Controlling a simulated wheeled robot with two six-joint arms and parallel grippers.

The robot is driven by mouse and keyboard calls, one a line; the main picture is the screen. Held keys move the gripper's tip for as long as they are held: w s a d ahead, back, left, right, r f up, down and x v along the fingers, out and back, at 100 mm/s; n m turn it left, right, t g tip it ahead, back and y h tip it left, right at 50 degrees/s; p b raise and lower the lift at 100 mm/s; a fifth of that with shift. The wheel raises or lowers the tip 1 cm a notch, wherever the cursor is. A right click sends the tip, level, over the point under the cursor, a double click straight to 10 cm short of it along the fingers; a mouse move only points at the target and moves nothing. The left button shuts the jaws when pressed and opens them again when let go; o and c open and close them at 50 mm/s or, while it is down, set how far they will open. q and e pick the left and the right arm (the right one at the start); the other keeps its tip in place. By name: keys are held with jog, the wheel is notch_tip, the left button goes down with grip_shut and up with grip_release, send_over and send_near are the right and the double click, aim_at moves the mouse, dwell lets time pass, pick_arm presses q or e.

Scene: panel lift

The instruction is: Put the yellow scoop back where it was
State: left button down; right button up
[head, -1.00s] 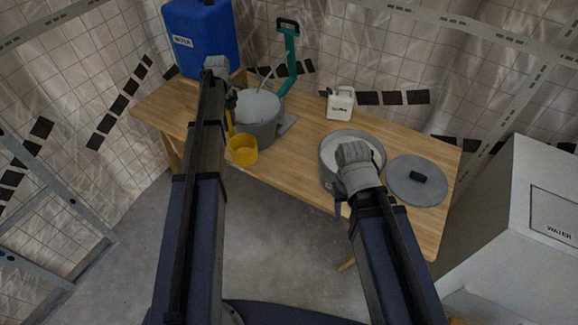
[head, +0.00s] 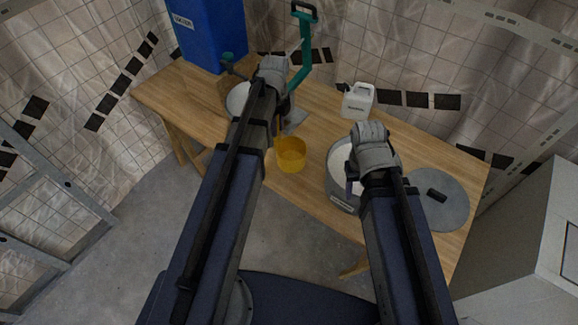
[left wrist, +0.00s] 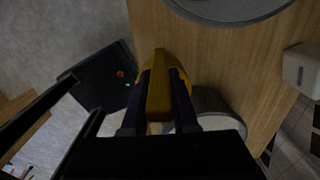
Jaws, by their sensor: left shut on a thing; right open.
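The yellow scoop (head: 290,156) hangs from my left gripper (left wrist: 160,98), cup low, near the front table edge between the two grey pots. The left wrist view shows both fingers shut on its yellow handle (left wrist: 158,88). In the head view my left arm hides the fingers and most of the handle. My right gripper (head: 352,178) is open and empty, over the left side of the right grey pot (head: 342,203), which holds white material. My right wrist covers part of this pot. The left pot's white contents (head: 238,98) show partly behind my left arm.
The wooden table (head: 455,160) carries a round grey lid (head: 445,215) at right, a white canister (head: 358,103) at the back, a teal-handled tool (head: 304,50) and a blue water container (head: 208,35). A large pale box (head: 530,235) stands right of the table.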

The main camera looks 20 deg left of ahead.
aim_at(278, 146)
pick_arm(q)
jog(key=shift+f+b, duration=4.8)
jog(key=shift+f, duration=0.15)
jog(key=shift+f, duration=0.25)
jog(key=c, duration=0.7)
grip_release()
jog(key=shift+r, duration=0.1)
jog(key=shift+r, duration=0.1)
notch_tip(278, 146, up, 12)
jog(key=p, duration=1.2)
jog(key=shift+s+d+r+n+y, duration=0.1)
jog(key=shift+s+d+n+y, duration=0.1)
jog(key=shift+s+d+n, duration=2.65)
jog(key=shift+s+d+n+y, duration=0.2)
jog(key=shift+s+d+n, duration=2.25)
jog(key=shift+n, duration=0.75)
jog(key=shift+s+d+r+n+y, duration=0.1)
jog(key=shift+s+d+n+y, duration=0.1)
jog(key=shift+s+d+n, duration=2.65)
